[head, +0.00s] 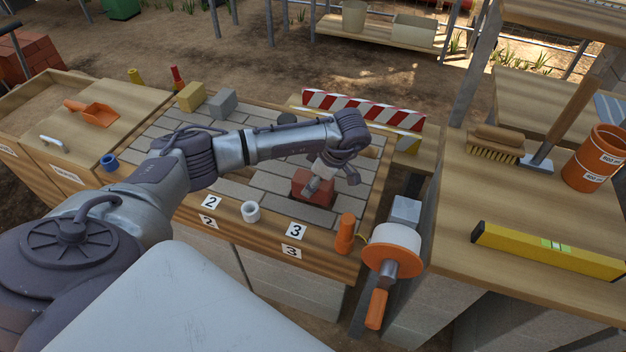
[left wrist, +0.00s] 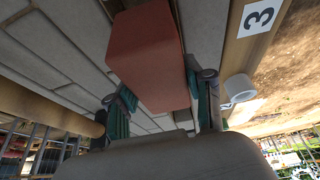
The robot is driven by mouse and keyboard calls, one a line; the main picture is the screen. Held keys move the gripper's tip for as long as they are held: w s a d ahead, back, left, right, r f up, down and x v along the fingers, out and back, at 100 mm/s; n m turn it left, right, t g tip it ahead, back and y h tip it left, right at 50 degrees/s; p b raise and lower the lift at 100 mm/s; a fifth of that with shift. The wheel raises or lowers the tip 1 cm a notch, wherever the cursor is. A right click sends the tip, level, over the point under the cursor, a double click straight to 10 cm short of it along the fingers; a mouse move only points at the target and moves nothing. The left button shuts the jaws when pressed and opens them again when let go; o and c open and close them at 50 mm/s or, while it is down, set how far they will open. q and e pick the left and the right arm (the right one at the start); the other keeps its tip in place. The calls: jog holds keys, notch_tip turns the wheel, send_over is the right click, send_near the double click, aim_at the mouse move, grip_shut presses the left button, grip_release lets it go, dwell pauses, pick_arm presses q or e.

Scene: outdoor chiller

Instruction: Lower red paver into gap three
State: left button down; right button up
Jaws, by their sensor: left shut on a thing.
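The red paver (head: 314,187) is at the right part of the grey paved bed, just behind the number 3 label (head: 296,231). My left gripper (head: 318,184) is above it and shut on it. In the left wrist view the red paver (left wrist: 147,57) sits between the two fingers (left wrist: 160,98), with the label 3 (left wrist: 260,15) to its right. I cannot tell how deep the paver sits. My right gripper is not in view.
A white cup (head: 250,212) stands on the front rim between labels 2 and 3. An orange-handled tool (head: 346,232) stands at the right front corner. Yellow (head: 191,97) and grey (head: 221,104) blocks lie at the back left. A red-white striped barrier (head: 362,109) stands behind.

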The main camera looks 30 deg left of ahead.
pick_arm(q)
jog(key=shift+f+b, duration=0.45)
jog(key=shift+f, duration=0.2)
jog(key=shift+f+b, duration=0.45)
jog(key=shift+f, duration=0.15)
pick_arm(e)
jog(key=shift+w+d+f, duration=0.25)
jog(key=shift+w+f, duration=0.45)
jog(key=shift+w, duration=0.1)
pick_arm(q)
jog(key=shift+r, duration=0.15)
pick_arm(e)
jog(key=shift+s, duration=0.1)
pick_arm(q)
jog(key=shift+c, duration=1.8)
grip_release()
jog(key=shift+c, duration=0.4)
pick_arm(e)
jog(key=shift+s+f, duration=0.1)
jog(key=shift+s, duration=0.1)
